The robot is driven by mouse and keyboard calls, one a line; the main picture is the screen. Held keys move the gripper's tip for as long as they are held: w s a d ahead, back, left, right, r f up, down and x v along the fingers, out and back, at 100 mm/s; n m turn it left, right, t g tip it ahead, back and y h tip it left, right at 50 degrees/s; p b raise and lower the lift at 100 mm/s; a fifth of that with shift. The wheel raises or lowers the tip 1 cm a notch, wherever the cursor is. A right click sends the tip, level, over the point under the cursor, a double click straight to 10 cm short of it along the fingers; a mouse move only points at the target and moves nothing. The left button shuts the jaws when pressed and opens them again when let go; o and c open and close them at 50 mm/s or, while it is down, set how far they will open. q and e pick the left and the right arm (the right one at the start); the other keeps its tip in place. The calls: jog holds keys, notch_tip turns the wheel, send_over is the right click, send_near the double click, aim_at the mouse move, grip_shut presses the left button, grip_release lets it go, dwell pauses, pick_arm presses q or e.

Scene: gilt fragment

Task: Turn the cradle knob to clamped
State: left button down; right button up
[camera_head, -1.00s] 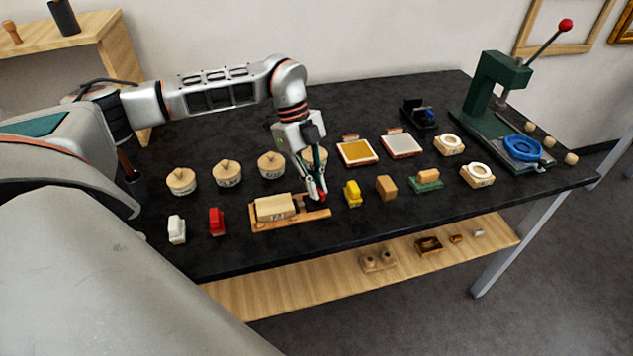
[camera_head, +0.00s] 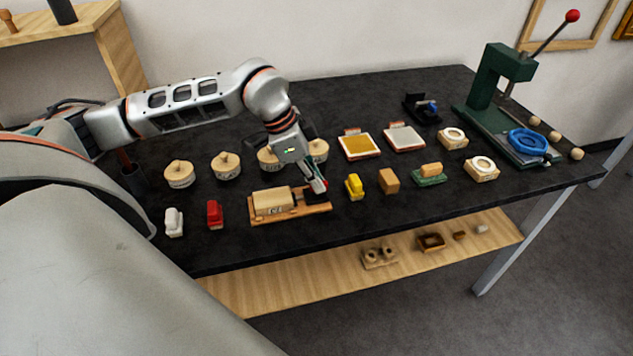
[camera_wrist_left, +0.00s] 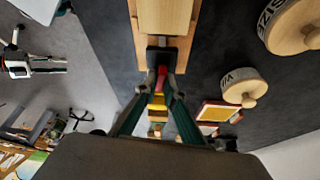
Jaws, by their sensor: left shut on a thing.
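The wooden cradle (camera_head: 291,215) lies near the front middle of the black table, with a pale wooden block (camera_head: 273,202) in it. The block and cradle also show at the top of the left wrist view (camera_wrist_left: 165,17). A red knob (camera_wrist_left: 161,78) sits at the cradle's right end, beside a dark clamp part (camera_wrist_left: 166,55). My left gripper (camera_head: 318,186) is at that end, and its fingers (camera_wrist_left: 161,92) are shut on the red knob. The fingers hide most of the knob in the head view. My right gripper is not in view.
Round lidded wooden pots (camera_head: 227,166) stand behind the cradle. A white block (camera_head: 174,222) and a red one (camera_head: 215,214) are to its left. A yellow block (camera_head: 354,187) stands close to its right. A green press (camera_head: 490,90) stands at the far right.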

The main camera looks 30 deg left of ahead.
pick_arm(q)
jog(key=shift+n+t+y+b, duration=0.3)
jog(key=shift+n+y+b, duration=0.1)
jog(key=shift+n, duration=0.6)
jog(key=c, duration=2.1)
grip_release()
jog(key=shift+c, duration=0.2)
jog(key=v, duration=1.2)
